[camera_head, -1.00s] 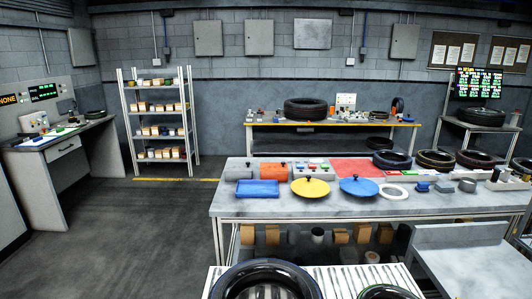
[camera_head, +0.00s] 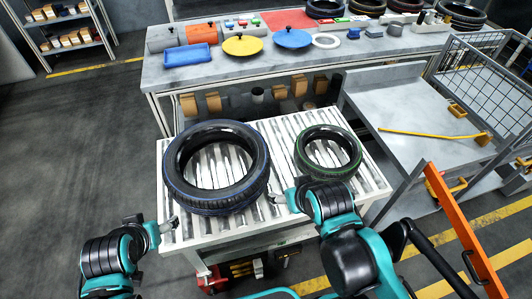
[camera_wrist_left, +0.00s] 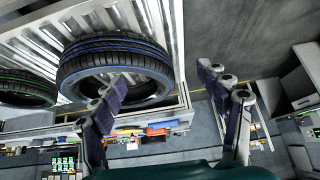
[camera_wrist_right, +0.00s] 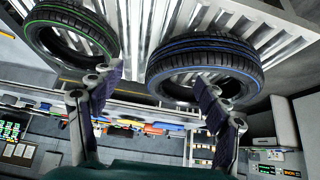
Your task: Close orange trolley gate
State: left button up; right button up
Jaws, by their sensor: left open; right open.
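An orange bar (camera_head: 462,232), apparently the trolley gate, slants along the right side of the head view, its upper end near the grey trolley (camera_head: 395,105). I cannot tell whether the gate is latched. My left gripper (camera_head: 170,226) is by the left front of the roller conveyor, below the blue-lined tyre; it shows open and empty in the left wrist view (camera_wrist_left: 163,80). My right gripper (camera_head: 279,198) is over the conveyor front between the two tyres; it shows open and empty in the right wrist view (camera_wrist_right: 157,80). Both are well left of the orange bar.
A blue-lined tyre (camera_head: 217,165) and a smaller green-lined tyre (camera_head: 328,152) lie on the white roller conveyor (camera_head: 285,128). A yellow rod (camera_head: 430,134) lies across the trolley's flat surface, with wire mesh (camera_head: 490,75) behind. Open floor (camera_head: 70,160) is at left.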

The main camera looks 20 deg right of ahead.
aim_at(494, 289)
jog(key=k+z, duration=0.1)
jog(key=z, duration=0.7)
jog(key=i+z, duration=0.1)
jog(key=z, duration=1.6)
jog(key=j, duration=0.25)
jog(key=k+u, duration=0.05)
